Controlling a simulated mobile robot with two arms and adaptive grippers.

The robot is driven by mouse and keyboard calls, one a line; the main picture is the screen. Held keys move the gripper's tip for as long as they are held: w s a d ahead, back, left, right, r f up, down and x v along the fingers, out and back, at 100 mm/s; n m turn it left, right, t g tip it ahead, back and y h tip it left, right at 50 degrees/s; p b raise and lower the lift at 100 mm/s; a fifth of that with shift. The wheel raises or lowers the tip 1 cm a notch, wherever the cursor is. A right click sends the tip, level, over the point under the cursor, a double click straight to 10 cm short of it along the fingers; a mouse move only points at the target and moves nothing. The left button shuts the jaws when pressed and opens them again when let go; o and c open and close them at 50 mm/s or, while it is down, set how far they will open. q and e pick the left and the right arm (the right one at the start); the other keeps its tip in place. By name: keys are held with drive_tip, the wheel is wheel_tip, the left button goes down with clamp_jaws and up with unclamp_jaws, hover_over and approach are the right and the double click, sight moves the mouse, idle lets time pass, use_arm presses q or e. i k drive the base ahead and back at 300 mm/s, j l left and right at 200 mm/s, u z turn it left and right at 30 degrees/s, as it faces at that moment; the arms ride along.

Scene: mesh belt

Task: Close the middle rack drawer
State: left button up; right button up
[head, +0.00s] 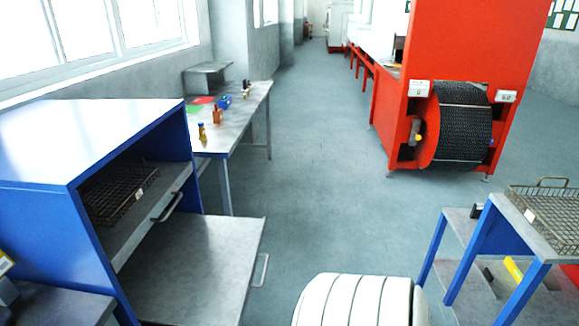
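A blue rack (85,140) with a pale top stands at the left of the head view. Two grey drawer boards show in its open front. The upper board (152,204) carries a wire basket (118,192) and has a dark handle (168,207); it sits mostly within the rack. The lower board (195,262) is bare and sticks far out, with a light handle (261,270) at its front edge. Any drawer below it is hidden, so I cannot tell for certain which is the middle one. Neither of my grippers is in view.
A workbench (238,112) with small bottles stands behind the rack. A red mesh-belt machine (438,50) stands at the back right. A blue-legged table (535,222) with another wire basket (550,205) is at the right. The grey floor (315,190) between is clear.

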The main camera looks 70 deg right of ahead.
sight(187, 269)
drive_tip(key=i+z, duration=0.1)
drive_tip(key=z, duration=1.7)
